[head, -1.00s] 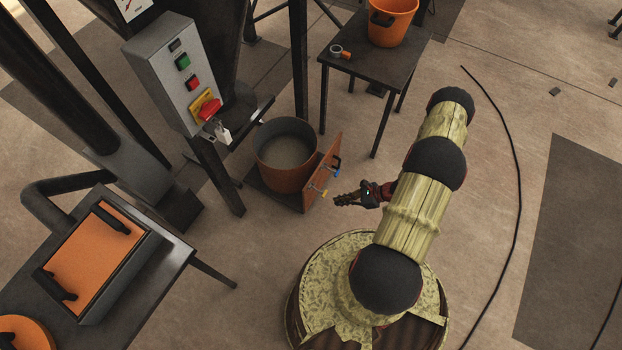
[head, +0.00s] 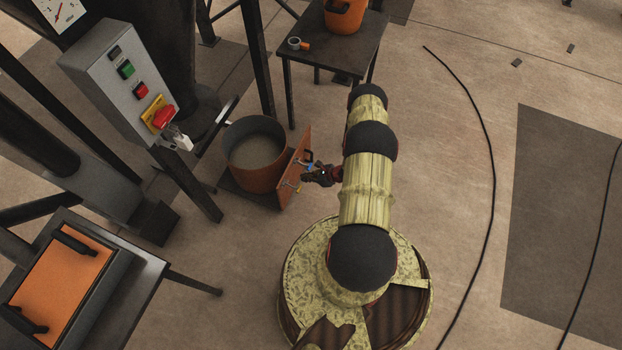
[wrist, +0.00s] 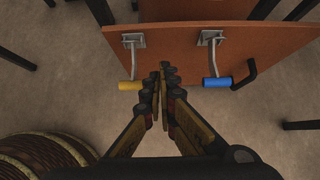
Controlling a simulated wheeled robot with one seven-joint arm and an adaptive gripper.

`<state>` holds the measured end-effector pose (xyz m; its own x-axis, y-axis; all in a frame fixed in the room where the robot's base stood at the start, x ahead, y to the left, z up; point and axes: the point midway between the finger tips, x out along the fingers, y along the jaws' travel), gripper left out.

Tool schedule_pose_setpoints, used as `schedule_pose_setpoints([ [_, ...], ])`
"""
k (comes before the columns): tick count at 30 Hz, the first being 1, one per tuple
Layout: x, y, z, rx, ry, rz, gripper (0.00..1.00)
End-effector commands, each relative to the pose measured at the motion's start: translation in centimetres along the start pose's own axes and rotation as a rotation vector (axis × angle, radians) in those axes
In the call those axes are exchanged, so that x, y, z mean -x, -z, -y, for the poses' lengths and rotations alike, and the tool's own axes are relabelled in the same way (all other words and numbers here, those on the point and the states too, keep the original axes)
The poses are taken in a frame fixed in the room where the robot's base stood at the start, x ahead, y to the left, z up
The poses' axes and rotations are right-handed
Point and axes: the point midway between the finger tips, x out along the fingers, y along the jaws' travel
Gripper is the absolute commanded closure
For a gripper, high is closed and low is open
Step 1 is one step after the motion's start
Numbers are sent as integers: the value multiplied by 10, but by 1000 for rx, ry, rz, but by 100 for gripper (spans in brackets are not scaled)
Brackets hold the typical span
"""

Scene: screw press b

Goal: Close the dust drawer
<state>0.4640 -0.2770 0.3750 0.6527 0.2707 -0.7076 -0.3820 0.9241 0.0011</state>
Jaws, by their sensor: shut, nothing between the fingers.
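The dust drawer stands out from under the machine, with an orange front panel (head: 291,178) and a round bin (head: 257,172) behind it. The panel fills the upper part of the wrist view (wrist: 185,55). It carries a yellow-tipped latch (wrist: 129,84), a blue-tipped latch (wrist: 216,81) and a black handle (wrist: 247,75). My gripper (head: 306,174) is at the panel's outer face, shut and empty. In the wrist view its fingertips (wrist: 166,72) lie between the two latches. I cannot tell whether they touch the panel.
A grey control box (head: 120,80) and dark machine legs (head: 190,182) stand left of the drawer. A small dark table (head: 335,60) with an orange bucket (head: 345,14) is behind. A cable (head: 487,150) lies on the open floor at right.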

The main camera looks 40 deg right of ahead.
Motion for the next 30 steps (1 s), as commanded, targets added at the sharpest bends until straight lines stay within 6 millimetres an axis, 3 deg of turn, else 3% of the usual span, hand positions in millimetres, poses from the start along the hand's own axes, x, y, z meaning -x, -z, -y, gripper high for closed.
schedule_pose_setpoints([
  [4,-32,2,-1,3,-2,0,100],
  [10,-52,-18,0,4,-1,1,100],
  [16,-60,-28,0,1,0,1,100],
  [30,-60,-28,0,1,1,1,100],
])
